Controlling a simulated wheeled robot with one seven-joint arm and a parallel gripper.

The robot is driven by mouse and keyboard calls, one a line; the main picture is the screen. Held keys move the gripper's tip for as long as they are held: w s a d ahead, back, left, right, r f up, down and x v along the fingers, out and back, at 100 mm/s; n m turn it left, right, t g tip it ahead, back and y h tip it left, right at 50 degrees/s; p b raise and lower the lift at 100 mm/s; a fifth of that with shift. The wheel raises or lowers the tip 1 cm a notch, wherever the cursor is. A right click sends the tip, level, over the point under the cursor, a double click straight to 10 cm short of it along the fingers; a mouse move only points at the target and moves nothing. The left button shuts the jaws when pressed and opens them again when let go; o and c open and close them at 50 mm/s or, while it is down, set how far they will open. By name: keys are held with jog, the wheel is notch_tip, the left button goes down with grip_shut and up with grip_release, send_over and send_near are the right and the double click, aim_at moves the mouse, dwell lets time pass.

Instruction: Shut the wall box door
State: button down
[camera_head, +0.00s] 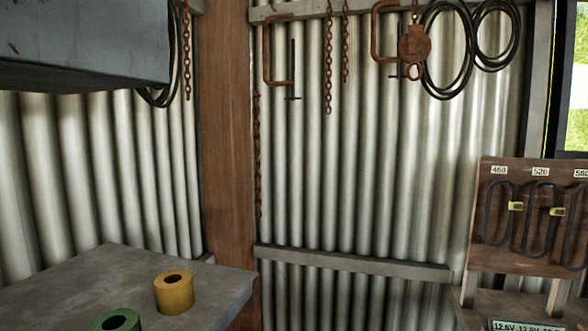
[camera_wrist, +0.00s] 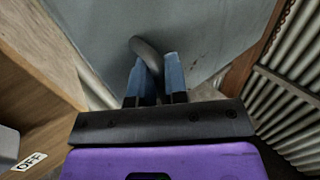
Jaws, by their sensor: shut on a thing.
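A grey metal box-like panel (camera_head: 85,45) fills the upper left of the head view, cut off by the frame; I cannot tell there whether it is the box or its door. In the wrist view the blue-grey door panel (camera_wrist: 215,30) fills the top middle, with a curved grey handle (camera_wrist: 142,42) on it. My gripper (camera_wrist: 155,65) has its two blue fingers shut on this handle, one on each side. My gripper does not show in the head view. The door's hinge and latch edge cannot be made out.
A wooden surface (camera_wrist: 30,75) and a white OFF label (camera_wrist: 29,161) lie left in the wrist view. Below the panel, a grey bench (camera_head: 75,285) holds yellow (camera_head: 174,292) and green (camera_head: 116,321) rolls. Chains, clamps and black cables hang on the corrugated wall (camera_head: 350,180).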

jog(key=shift+w+a+f, duration=0.2)
jog(key=shift+w+f, duration=0.05)
jog(key=shift+f, duration=0.25)
jog(key=c, duration=1.2)
grip_release()
jog(key=shift+s, duration=0.1)
jog(key=v, duration=1.1)
jog(key=shift+s+d+r, duration=0.15)
jog(key=shift+d+r, duration=0.05)
jog(key=shift+r, duration=0.3)
